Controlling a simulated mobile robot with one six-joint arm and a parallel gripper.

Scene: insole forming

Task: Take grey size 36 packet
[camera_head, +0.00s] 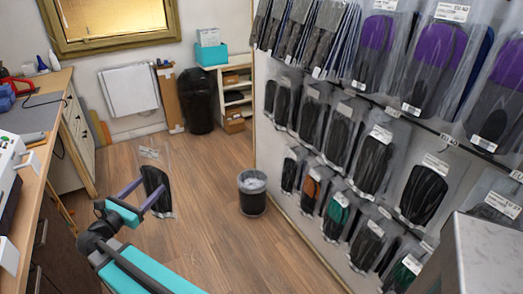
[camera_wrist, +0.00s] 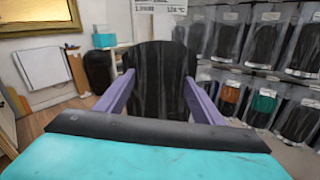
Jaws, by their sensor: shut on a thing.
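My gripper (camera_head: 143,194) is shut on a clear packet (camera_head: 157,180) holding dark, almost black insoles. In the head view the packet hangs upright in front of me over the open wood floor, with a white label at its top. In the wrist view the packet (camera_wrist: 158,85) stands between the two purple fingers of my gripper (camera_wrist: 157,95). The label text is partly cut off at the top edge and its size number cannot be read.
A wall rack (camera_head: 395,115) of hanging insole packets fills the right side. A small bin (camera_head: 252,199) stands on the floor before it. A workbench (camera_head: 45,130) runs along the left. A black bin (camera_head: 197,105) and shelf (camera_head: 236,92) stand at the back. The middle floor is clear.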

